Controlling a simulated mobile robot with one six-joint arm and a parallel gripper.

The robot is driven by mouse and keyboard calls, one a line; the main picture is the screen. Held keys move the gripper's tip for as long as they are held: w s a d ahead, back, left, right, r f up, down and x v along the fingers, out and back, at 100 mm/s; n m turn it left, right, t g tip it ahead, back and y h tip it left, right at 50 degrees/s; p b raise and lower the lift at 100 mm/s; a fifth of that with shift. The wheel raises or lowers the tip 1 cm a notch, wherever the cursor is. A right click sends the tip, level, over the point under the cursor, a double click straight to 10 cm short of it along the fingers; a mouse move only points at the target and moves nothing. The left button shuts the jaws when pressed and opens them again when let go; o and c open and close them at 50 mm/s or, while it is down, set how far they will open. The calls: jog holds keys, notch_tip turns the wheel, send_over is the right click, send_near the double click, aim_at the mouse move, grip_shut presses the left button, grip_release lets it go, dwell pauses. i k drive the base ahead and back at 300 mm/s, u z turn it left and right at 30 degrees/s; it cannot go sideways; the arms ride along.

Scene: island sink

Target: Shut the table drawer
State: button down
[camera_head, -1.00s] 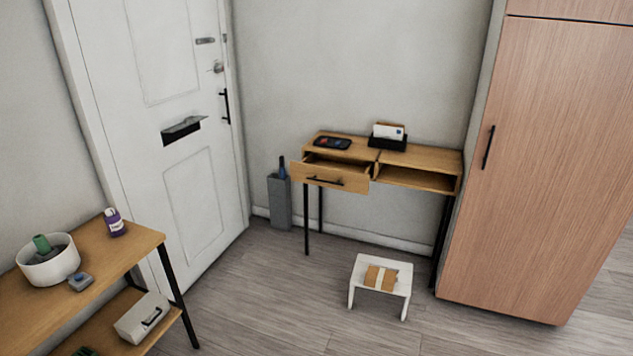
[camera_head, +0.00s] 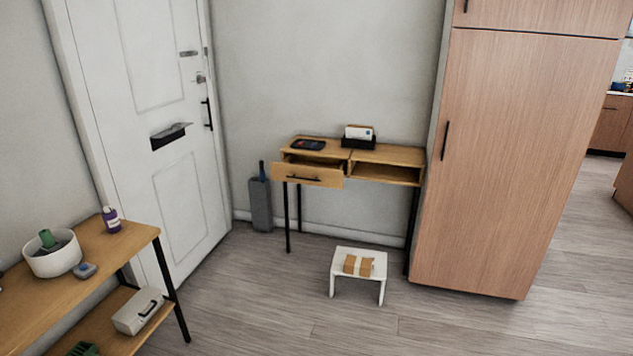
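The table (camera_head: 396,153) is a small wooden desk with thin black legs against the back wall. Its drawer (camera_head: 307,174) is on the left side and is pulled out toward me, with a dark bar handle on its front. The inside of the drawer shows only as a narrow dark gap. To the right of the drawer is an open shelf slot. A dark phone-like object (camera_head: 308,145) and a black holder with papers (camera_head: 358,139) are on the tabletop. My gripper is not in view.
A white stool (camera_head: 345,251) with a brown box (camera_head: 357,265) stands before the table. A tall wooden cabinet (camera_head: 510,160) is on the right. A grey bin (camera_head: 261,205) stands left of the table. A shelf unit (camera_head: 143,243) is at the lower left. The middle floor is clear.

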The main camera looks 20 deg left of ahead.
aim_at(295, 168)
jog(key=z, duration=0.05)
jog(key=k, duration=0.45)
jog(key=u, duration=0.1)
jog(key=i, duration=1)
jog(key=u, duration=0.5)
jog(key=i, duration=0.85)
jog(key=u, duration=0.65)
jog(key=i, duration=0.65)
jog(key=u, duration=1.1)
jog(key=i, duration=0.85)
jog(key=u, duration=0.55)
